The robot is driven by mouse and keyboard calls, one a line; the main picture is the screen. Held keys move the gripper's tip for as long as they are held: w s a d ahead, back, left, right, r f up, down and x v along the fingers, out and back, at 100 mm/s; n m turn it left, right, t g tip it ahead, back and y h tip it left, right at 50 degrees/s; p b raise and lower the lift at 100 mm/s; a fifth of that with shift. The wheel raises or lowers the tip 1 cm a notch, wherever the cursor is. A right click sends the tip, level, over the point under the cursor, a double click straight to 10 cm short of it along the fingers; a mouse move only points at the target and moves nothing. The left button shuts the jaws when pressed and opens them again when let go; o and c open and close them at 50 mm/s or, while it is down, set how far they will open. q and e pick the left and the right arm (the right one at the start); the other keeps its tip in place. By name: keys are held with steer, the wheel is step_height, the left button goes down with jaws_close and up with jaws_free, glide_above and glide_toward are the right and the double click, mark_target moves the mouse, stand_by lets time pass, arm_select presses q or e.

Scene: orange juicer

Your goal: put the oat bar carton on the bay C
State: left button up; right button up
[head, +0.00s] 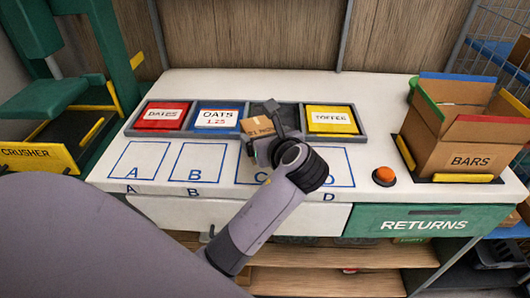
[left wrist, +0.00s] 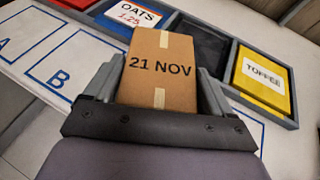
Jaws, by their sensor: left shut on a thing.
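My left gripper (head: 266,138) is shut on a brown carton (head: 256,126). In the left wrist view the carton (left wrist: 160,72) sits between the two fingers, with tape strips and the print "21 NOV". I cannot read a product name on it. The gripper and carton are in front of the dark, empty-looking tray slot between OATS and TOFFEE, above the counter. Bay C (head: 243,176) is a blue outlined square on the white counter, partly covered by my left arm. I cannot tell the carton's exact height. My right gripper is not in view.
The tray holds red DATES (head: 163,115), blue OATS (head: 217,117) and yellow TOFFEE (head: 331,120) sections. Bays A (head: 138,160) and B (head: 197,162) are empty. An orange button (head: 384,175) and an open BARS box (head: 464,150) stand right. The green RETURNS drawer (head: 425,222) is below.

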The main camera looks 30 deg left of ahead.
arm_select(q)
steer(key=shift+f, duration=2.4)
steer(key=shift+f, duration=0.1)
